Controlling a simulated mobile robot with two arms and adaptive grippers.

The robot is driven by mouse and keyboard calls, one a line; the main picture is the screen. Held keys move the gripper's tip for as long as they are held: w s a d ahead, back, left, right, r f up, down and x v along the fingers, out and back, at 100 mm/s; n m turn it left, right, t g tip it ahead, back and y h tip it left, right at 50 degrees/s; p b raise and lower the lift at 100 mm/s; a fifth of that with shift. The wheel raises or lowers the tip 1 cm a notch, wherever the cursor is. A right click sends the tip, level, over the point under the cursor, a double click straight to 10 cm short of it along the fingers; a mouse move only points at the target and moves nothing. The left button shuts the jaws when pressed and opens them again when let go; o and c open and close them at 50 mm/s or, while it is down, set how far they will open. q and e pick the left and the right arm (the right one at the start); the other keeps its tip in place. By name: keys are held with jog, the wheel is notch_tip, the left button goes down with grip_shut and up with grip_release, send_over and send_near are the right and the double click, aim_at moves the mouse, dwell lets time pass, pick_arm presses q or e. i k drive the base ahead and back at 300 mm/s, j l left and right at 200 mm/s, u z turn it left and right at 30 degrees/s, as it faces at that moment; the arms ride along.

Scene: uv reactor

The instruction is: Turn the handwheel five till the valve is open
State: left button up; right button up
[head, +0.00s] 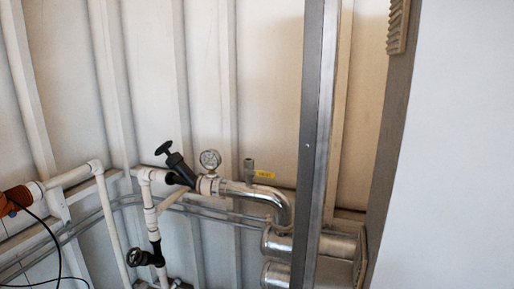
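A black angled valve (180,165) with a black handwheel (164,148) at its upper left end sits on the white piping left of centre. A second black handwheel (135,257) shows lower down, on a black valve (155,251) in a vertical white pipe. I see no readable number on either wheel, so I cannot tell which is handwheel five. How far either valve is open cannot be told. Neither of my grippers is in the head view.
A round gauge (210,159) stands right of the upper valve. A silver bent pipe (268,192) leads down to metal cylinders (290,244). A vertical metal post (319,120) partly hides them. An orange-brown fitting (14,200) with a black cable is at the left edge.

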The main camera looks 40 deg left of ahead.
aim_at(163, 148)
jog(key=k+u, duration=0.1)
jog(key=u, duration=0.3)
jog(key=j+u, duration=0.1)
jog(key=u, duration=0.3)
jog(key=k+j+u, duration=0.15)
jog(key=u, duration=0.25)
jog(key=j+u, duration=0.1)
jog(key=u, duration=0.3)
jog(key=i+l+z, duration=0.15)
jog(key=l+z, duration=0.25)
jog(key=i+l+z, duration=0.15)
jog(key=z, duration=0.25)
jog(key=i+l+z, duration=0.25)
jog(key=z, duration=0.15)
